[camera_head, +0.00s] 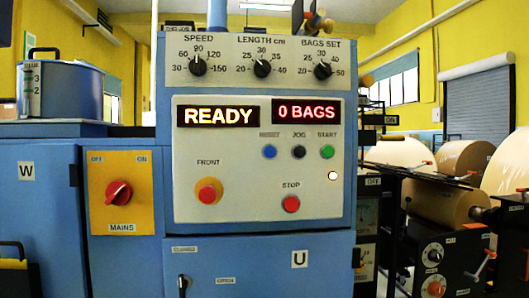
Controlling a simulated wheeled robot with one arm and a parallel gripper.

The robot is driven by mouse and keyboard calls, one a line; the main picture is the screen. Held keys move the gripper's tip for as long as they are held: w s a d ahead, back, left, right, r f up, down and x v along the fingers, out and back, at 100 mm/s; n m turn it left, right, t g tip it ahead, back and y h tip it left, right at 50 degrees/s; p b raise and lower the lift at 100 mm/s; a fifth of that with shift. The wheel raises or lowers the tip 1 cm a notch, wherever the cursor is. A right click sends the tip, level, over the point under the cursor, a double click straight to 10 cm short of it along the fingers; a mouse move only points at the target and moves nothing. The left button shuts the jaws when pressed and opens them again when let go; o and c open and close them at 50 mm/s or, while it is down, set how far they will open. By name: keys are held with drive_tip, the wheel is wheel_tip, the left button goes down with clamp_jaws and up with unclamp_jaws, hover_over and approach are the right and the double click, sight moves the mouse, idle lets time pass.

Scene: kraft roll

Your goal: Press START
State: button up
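The green START button (327,152) is on the right of the machine's light control panel (240,180), under its START label. Left of it are the black JOG button (298,153) and a blue button (269,152). The red STOP button (291,204) is lower down. The left display (217,116) reads READY and the right display (306,111) reads 0 BAGS. A small white round lamp (333,176) is below START. My gripper is not in view.
Above are the SPEED, LENGTH and BAGS SET knobs (262,67). A red FRONT mushroom button (208,190) is at lower left of the panel. The red MAINS switch (118,193) is on a yellow plate. Paper rolls (464,157) stand at right. Nothing blocks the panel's front.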

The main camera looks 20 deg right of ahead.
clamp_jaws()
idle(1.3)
